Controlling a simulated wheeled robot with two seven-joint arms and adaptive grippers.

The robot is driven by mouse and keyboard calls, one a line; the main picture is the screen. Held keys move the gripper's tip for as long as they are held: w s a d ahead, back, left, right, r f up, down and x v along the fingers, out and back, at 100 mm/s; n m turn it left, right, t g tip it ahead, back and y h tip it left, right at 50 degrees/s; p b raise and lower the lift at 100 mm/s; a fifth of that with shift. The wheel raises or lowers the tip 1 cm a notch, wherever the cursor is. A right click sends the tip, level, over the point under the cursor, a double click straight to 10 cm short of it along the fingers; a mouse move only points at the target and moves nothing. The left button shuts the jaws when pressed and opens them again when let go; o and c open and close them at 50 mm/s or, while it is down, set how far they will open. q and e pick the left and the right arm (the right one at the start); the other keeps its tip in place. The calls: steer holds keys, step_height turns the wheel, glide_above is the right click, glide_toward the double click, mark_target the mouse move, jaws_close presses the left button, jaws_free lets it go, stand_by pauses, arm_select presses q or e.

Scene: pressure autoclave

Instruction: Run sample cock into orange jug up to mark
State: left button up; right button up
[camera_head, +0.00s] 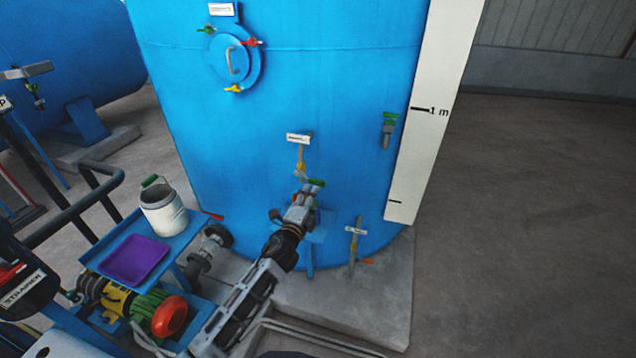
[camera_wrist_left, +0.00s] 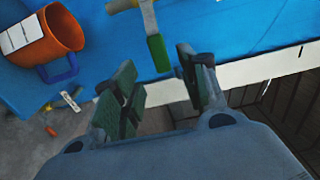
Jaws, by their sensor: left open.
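The sample cock (camera_head: 301,160) sticks out of the blue tank wall under a white label, with a green lever (camera_head: 316,182) at its lower end. My left gripper (camera_head: 312,190) is at the lever, coming from below. In the left wrist view the green lever (camera_wrist_left: 158,50) reaches toward the gap between the open fingers (camera_wrist_left: 156,80); I cannot tell whether they touch it. The orange jug (camera_wrist_left: 50,35), with a blue handle and a white label, is at the upper left there. In the head view it is mostly hidden behind my gripper. My right gripper is not in view.
A blue stand (camera_head: 137,235) at left holds a white pot (camera_head: 163,210) and a purple tray (camera_head: 137,262). A pump with a red part (camera_head: 170,316) is below it. Other cocks (camera_head: 388,128) (camera_head: 354,245) and a white level board (camera_head: 432,110) are at right. The right floor is clear.

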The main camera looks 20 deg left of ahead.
mark_target(317, 184)
arm_select(q)
steer(key=shift+w+d+p, duration=0.15)
steer(key=shift+w+p, duration=0.15)
steer(key=shift+w, duration=3.8)
jaws_close()
